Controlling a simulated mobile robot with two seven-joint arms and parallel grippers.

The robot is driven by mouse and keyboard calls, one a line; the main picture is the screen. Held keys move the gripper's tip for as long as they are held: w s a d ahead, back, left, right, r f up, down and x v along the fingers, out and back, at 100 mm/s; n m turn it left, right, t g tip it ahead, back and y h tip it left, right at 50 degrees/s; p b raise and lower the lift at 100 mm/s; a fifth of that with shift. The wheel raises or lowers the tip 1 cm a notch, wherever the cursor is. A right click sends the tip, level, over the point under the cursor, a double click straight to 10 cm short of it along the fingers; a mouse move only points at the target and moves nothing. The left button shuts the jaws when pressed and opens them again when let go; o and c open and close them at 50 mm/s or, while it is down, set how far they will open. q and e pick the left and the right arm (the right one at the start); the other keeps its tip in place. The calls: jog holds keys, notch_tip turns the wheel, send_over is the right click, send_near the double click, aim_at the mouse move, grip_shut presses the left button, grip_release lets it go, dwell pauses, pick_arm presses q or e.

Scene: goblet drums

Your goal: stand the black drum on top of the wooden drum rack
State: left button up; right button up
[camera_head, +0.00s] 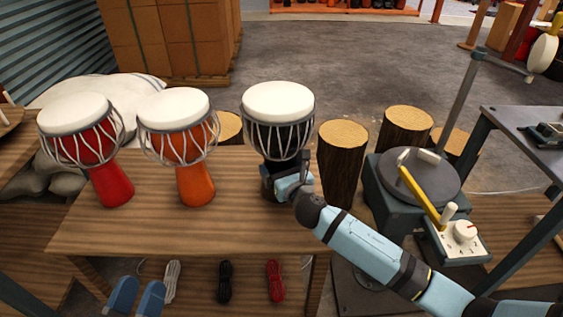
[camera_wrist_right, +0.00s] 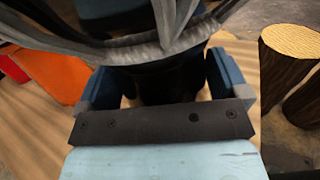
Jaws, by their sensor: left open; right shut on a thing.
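The black drum (camera_head: 284,135) with its white head is upright at the right end of the wooden drum rack (camera_head: 150,228). My right gripper (camera_head: 283,180) is shut on its narrow black stem, below the wide bowl. In the right wrist view the stem (camera_wrist_right: 160,84) is between the blue fingers of my right gripper (camera_wrist_right: 160,88). The drum's foot is partly hidden, and I cannot tell whether it touches the rack top. My left gripper (camera_head: 136,298) is open and empty at the bottom left, in front of the rack.
A red drum (camera_head: 112,185) and an orange drum (camera_head: 195,185) stand on the rack to the left. Coiled cables, one of them red (camera_head: 275,282), hang below the top. Log stumps, one nearby (camera_head: 342,160), and a turntable machine (camera_head: 420,178) stand to the right.

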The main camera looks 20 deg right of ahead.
jog(key=shift+f, duration=0.25)
pick_arm(q)
jog(key=shift+s+d+r, duration=0.1)
jog(key=shift+d+r, duration=0.05)
jog(key=shift+r, duration=0.25)
pick_arm(e)
jog(key=o, duration=1.3)
jog(key=shift+f, duration=0.2)
pick_arm(q)
jog(key=shift+f, duration=0.1)
